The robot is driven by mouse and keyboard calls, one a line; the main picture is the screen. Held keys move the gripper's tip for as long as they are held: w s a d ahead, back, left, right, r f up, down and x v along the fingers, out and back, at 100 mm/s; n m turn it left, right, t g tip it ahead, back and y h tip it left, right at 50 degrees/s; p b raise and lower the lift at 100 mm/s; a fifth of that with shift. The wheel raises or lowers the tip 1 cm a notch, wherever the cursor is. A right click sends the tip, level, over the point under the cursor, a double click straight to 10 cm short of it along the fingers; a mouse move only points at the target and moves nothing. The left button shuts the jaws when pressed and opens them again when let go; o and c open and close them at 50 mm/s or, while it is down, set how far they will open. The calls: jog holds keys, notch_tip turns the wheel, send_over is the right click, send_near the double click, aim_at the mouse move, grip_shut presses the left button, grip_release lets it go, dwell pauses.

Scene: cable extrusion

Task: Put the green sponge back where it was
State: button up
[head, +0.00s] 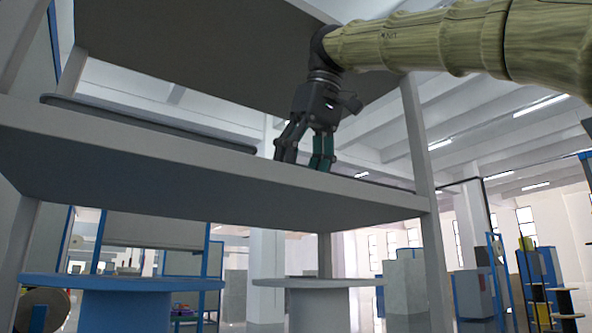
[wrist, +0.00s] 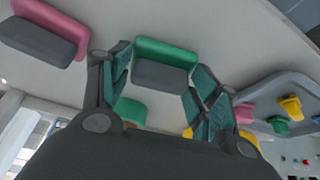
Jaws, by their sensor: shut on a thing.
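The green sponge (wrist: 165,52), a block with a green strip and a grey face, sits between the two teal-padded fingers of my gripper (wrist: 160,62) in the wrist view. Both fingers touch its ends. In the head view my gripper (head: 303,160) points down over the middle shelf (head: 200,165). The shelf's front edge hides the fingertips and the sponge there. I cannot tell whether the sponge rests on the shelf or hangs just above it.
A pink and grey sponge (wrist: 45,35) lies to the left. A grey panel (wrist: 255,88) with coloured pieces is at the right. A long dark grey board (head: 145,122) lies on the shelf's left part. An upper shelf (head: 200,45) and a right post (head: 418,140) are close to my arm.

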jog(key=shift+s+d+r, duration=0.1)
jog(key=shift+s+d, duration=0.05)
jog(key=shift+s, duration=0.05)
jog(key=o, duration=0.9)
jog(key=shift+f, duration=0.25)
